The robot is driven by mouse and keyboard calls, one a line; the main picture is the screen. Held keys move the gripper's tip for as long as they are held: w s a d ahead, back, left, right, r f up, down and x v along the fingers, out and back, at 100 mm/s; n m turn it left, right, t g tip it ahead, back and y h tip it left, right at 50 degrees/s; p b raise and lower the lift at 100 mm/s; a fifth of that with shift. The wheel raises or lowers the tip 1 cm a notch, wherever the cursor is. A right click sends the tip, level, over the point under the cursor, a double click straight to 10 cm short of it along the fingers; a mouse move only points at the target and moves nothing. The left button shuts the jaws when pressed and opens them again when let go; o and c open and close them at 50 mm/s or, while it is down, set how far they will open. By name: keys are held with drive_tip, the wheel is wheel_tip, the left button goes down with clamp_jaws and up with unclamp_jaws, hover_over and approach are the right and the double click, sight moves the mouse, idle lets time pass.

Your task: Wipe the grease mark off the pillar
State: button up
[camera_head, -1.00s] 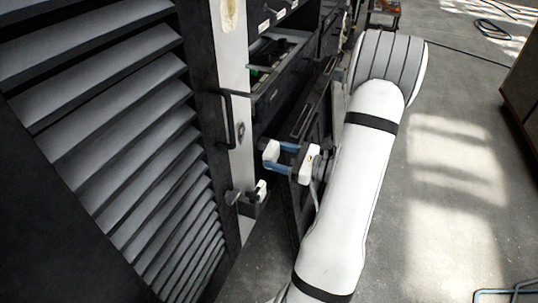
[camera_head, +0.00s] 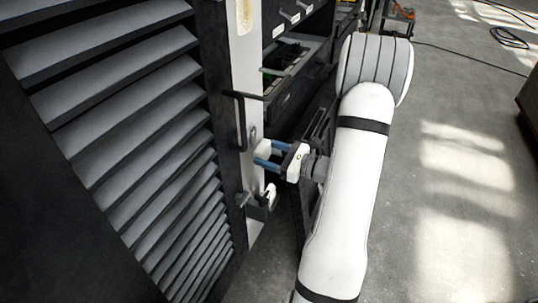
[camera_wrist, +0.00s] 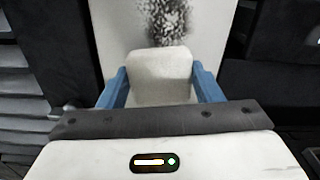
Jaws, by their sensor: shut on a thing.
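The white pillar (camera_head: 246,75) stands beside the slatted panel in the head view, and its face (camera_wrist: 115,30) fills the middle of the wrist view. A dark speckled grease mark (camera_wrist: 170,22) is on that face, just beyond the pad; a small part shows in the head view (camera_head: 253,132). My gripper (camera_head: 266,152) has blue fingers shut on a whitish block-shaped pad (camera_wrist: 160,72). The pad is in front of the pillar, its far edge just below the mark in the wrist view. I cannot tell whether it touches the pillar.
A black handle (camera_head: 240,120) and a latch-like bracket (camera_head: 262,200) are close to the gripper on the pillar's edge. An open drawer (camera_head: 290,75) is behind the pillar. Grey louvres (camera_head: 130,130) fill the left. Open floor (camera_head: 450,200) lies right.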

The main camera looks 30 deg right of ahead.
sight(250, 119)
drive_tip(key=shift+x, duration=1)
idle(0.3)
drive_tip(key=shift+r, duration=0.15)
drive_tip(key=shift+s+r+p, duration=0.15)
drive_tip(key=shift+r+p, duration=1.15)
drive_tip(key=shift+r, duration=0.35)
drive_tip(key=shift+r+p, duration=2.4)
drive_tip(key=shift+r, duration=0.9)
drive_tip(key=shift+f+b, duration=4.15)
drive_tip(key=shift+f, duration=1)
drive_tip(key=shift+a, duration=0.1)
drive_tip(key=shift+v, duration=2.9)
